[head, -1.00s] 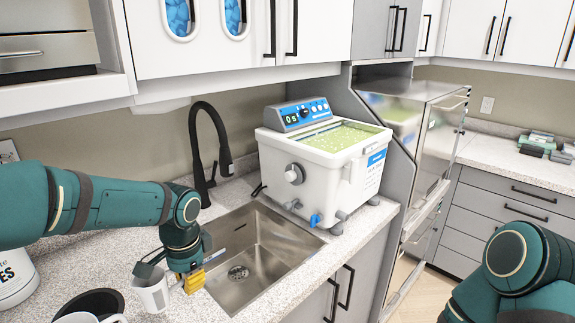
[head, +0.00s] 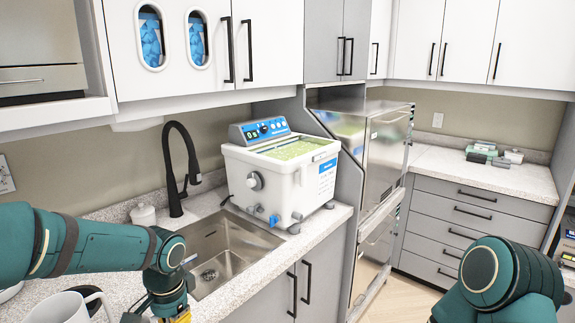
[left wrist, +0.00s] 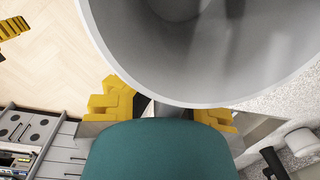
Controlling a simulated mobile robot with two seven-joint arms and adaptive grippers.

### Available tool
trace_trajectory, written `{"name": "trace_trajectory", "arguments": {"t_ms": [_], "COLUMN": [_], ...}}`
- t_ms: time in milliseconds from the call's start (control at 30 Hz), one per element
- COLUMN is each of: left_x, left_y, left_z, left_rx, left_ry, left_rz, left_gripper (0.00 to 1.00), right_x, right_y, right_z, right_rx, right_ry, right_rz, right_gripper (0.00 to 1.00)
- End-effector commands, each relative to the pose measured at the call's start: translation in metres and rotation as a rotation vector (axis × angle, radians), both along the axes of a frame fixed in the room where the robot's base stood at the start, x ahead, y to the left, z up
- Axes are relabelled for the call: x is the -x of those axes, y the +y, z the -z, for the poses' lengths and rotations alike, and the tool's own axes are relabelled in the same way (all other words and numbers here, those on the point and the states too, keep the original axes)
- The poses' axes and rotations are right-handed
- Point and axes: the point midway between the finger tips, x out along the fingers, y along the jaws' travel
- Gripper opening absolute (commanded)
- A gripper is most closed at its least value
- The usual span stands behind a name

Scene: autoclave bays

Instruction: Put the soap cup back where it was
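My left gripper (head: 160,314) is at the bottom edge of the head view, beside the sink's near left corner, with its fingers mostly cut off. In the left wrist view a large pale grey-white cup (left wrist: 200,98) fills the top, its round rim close to the camera. The yellow fingers of my left gripper (left wrist: 163,112) lie on either side of it and appear closed on it. I take this as the soap cup.
A small white lidded pot (head: 143,214) stands left of the black faucet (head: 178,165). The steel sink (head: 232,262) lies before a white ultrasonic bath (head: 275,190). Counter around the pot is clear.

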Motion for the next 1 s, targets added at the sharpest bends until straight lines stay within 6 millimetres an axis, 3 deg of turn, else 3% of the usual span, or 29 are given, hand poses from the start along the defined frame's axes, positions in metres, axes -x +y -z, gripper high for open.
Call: {"name": "trace_trajectory", "arguments": {"t_ms": [300, 500, 700, 1000], "left_x": [0.014, 0.028, 0.034, 0.035], "left_y": [-0.03, -0.046, -0.052, -0.053], "left_z": [0.088, 0.124, 0.137, 0.138], "left_rx": [-0.006, 0.007, 0.016, 0.017], "left_ry": [-0.004, -0.004, -0.004, -0.004], "left_rz": [-0.332, -0.493, -0.561, -0.57], "left_gripper": [0.0, 0.0, 0.0, 0.0], "right_x": [0.0, 0.0, 0.0, 0.0], "right_y": [0.001, 0.0, 0.0, 0.0], "right_z": [0.0, 0.0, 0.0, 0.0], "right_rx": [-0.001, -0.001, 0.0, 0.0], "right_ry": [-0.001, 0.0, 0.0, 0.0], "right_rz": [-0.001, -0.001, -0.001, -0.001], "right_gripper": [0.47, 0.47, 0.47, 0.47]}}
